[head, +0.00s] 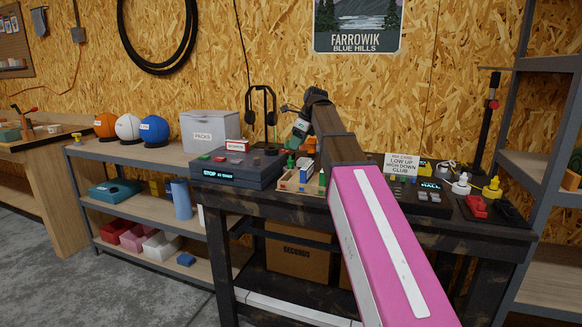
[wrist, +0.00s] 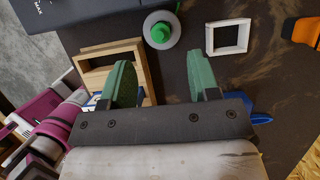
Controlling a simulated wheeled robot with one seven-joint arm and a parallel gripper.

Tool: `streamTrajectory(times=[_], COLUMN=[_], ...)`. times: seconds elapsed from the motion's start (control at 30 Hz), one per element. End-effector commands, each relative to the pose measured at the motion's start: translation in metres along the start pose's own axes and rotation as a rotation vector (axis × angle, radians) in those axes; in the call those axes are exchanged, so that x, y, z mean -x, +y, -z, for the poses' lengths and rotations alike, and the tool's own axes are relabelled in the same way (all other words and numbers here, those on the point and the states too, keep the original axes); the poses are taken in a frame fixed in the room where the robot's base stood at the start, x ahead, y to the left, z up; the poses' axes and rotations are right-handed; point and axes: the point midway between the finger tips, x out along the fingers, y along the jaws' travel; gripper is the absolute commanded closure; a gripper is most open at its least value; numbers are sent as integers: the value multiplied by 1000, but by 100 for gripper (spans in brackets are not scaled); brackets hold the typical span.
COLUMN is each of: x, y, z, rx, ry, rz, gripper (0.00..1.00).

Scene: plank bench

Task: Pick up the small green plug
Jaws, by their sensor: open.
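A small green knob-like piece (wrist: 160,32), which may be the green plug, stands on a round grey base in the wrist view, at the top centre. My gripper (wrist: 163,80) is open and empty, with its two green fingers apart; the green piece lies beyond the fingertips, between their lines.
The wooden tray also shows beside the left finger in the wrist view (wrist: 85,77). A white square frame (wrist: 211,40) lies right of the green piece, with an orange object (wrist: 300,30) farther right. A dark console (head: 235,171) stands left on the bench.

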Motion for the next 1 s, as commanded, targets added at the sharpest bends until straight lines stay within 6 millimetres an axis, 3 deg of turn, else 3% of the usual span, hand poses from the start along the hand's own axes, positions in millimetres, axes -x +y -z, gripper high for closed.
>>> streamTrajectory(times=[0.1, 0.37, 0.63, 0.93, 1.0], x=[-18, -35, -71, -78, -78], y=[0, 0, 0, 0, 0], z=[1, 1, 1, 1, 1], rx=[0, 0, 0, 0, 0], ry=[1, 0, 1, 0, 0], rz=[-2, 0, -2, 1, 1], gripper=[44, 44, 44, 44, 67])
